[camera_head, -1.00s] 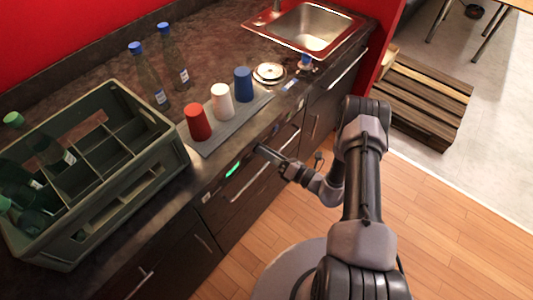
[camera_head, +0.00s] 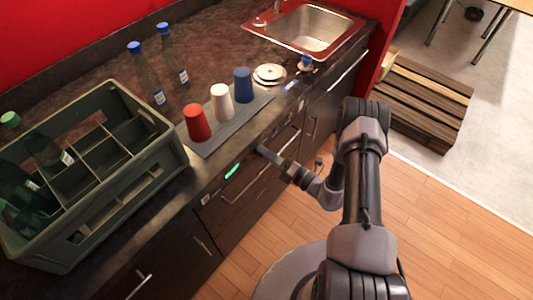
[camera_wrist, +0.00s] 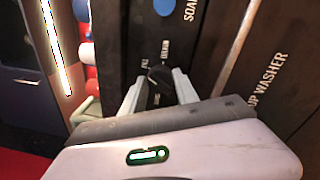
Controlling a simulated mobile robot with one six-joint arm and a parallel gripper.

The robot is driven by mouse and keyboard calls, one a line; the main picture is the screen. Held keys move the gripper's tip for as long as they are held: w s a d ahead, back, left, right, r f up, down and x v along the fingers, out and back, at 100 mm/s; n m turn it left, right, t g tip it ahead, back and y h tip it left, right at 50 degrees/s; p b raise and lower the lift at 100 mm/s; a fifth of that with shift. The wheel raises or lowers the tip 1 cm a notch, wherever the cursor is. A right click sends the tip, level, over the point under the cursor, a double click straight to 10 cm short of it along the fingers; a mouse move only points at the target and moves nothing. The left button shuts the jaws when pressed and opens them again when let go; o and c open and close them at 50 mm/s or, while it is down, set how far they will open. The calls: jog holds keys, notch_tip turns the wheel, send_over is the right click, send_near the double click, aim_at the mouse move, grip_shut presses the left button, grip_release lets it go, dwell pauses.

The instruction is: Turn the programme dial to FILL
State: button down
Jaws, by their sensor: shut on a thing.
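The dark programme dial (camera_wrist: 154,98) is on the black front panel (camera_wrist: 125,40) in the wrist view, with small white labels around it. One label beside the left finger appears to read FILL; others are too small to read surely. My gripper (camera_wrist: 158,82) is shut on the dial, one light grey finger on each side. Which mark the dial points to I cannot tell. In the head view my gripper (camera_head: 264,152) is against the counter's front, right of a green lit display (camera_head: 233,171), and hides the dial.
A green bottle crate (camera_head: 180,160) stands on the counter's left. Red (camera_head: 196,123), white (camera_head: 222,103) and blue (camera_head: 243,85) cups stand on a grey mat, with two bottles behind. A sink (camera_head: 315,27) is at the far end. A long handle (camera_head: 250,180) runs below the panel.

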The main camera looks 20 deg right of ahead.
jog(key=c, duration=0.9)
grip_release()
jog(key=shift+s+d, duration=0.1)
jog(key=p+v, duration=0.2)
jog(key=v, duration=1.5)
jog(key=shift+s+p, duration=0.1)
jog(key=shift+p, duration=0.25)
